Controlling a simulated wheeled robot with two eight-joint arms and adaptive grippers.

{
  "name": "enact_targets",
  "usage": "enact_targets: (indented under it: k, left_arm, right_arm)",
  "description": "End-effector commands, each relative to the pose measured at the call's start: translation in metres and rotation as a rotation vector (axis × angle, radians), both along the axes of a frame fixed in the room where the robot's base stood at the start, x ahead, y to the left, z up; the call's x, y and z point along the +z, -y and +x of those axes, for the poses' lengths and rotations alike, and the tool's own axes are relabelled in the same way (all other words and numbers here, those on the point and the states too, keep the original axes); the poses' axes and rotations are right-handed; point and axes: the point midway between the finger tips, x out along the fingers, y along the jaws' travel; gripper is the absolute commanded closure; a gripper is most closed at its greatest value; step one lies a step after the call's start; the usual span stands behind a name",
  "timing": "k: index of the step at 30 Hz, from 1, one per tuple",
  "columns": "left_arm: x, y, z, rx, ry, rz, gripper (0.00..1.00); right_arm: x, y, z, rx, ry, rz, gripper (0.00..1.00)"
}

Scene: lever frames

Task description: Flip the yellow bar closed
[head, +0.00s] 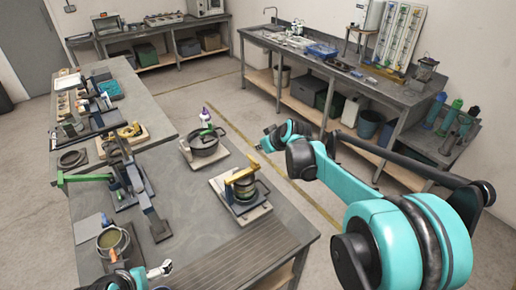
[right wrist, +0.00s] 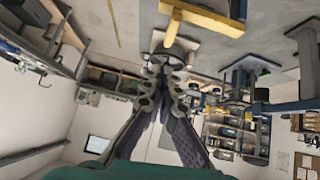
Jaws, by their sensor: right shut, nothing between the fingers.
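A lidded dark pot (head: 204,144) stands behind the bar's device. A blue-grey frame with a green bar (head: 88,178) and another pot (head: 112,241) are to the left. The ribbed front area of the table (head: 240,262) is clear.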

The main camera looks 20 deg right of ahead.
Motion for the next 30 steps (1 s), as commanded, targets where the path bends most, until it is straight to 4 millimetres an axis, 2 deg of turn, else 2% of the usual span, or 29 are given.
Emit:
enact_targets:
  k: [3,10,26,30]
  left_arm:
    - [0.005,0.000,0.000,0.000,0.000,0.000,0.00]
    - [0.009,0.000,0.000,0.000,0.000,0.000,0.00]
    - [0.009,0.000,0.000,0.000,0.000,0.000,0.00]
    - [0.002,0.000,0.000,0.000,0.000,0.000,0.00]
  right_arm:
    - [0.019,0.006,-0.017,-0.002,0.000,0.002,1.00]
    - [0.038,0.012,-0.035,-0.001,0.001,0.002,1.00]
    - [0.040,0.012,-0.038,0.000,0.001,0.002,1.00]
    - [0.034,0.006,-0.050,-0.008,-0.008,0.005,1.00]
